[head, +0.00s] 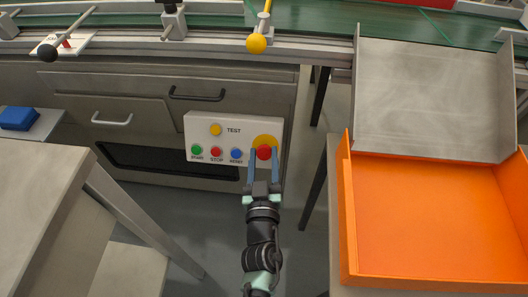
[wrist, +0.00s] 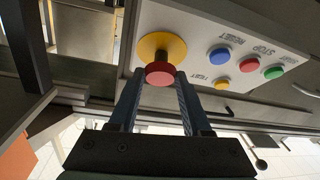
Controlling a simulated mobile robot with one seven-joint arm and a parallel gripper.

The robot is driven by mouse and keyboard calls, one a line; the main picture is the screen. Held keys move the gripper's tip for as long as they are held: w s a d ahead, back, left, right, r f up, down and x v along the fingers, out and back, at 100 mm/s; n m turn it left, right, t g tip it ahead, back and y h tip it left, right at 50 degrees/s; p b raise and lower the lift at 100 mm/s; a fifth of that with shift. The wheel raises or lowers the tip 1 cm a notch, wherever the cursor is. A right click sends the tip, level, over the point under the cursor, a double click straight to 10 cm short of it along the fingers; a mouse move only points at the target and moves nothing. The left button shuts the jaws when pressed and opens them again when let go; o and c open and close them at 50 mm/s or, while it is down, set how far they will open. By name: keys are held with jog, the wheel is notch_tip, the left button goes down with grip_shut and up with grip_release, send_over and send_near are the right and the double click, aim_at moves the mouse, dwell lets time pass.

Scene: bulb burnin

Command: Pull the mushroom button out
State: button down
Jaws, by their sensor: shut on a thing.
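The red mushroom button (head: 264,153) sits on a round yellow backing plate (head: 266,140) at the right end of the white control panel (head: 207,131). In the wrist view the red button head (wrist: 160,74) stands off the yellow disc (wrist: 161,43), with a short dark stem between them. My gripper (head: 264,151) reaches the panel from below, its two blue-grey fingers on either side of the button head. It is shut on the button. The fingers hide the sides of the head.
The panel also carries a yellow TEST button (head: 215,129) and green (head: 197,150), red (head: 216,152) and blue (head: 236,154) buttons. A yellow-knobbed lever (head: 257,43) hangs above. An orange tray (head: 435,225) lies right, a grey table (head: 35,205) left.

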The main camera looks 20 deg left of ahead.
jog(key=shift+s, duration=0.1)
jog(key=shift+c, duration=1.7)
grip_release()
jog(key=p+v, duration=0.3)
jog(key=v, duration=1)
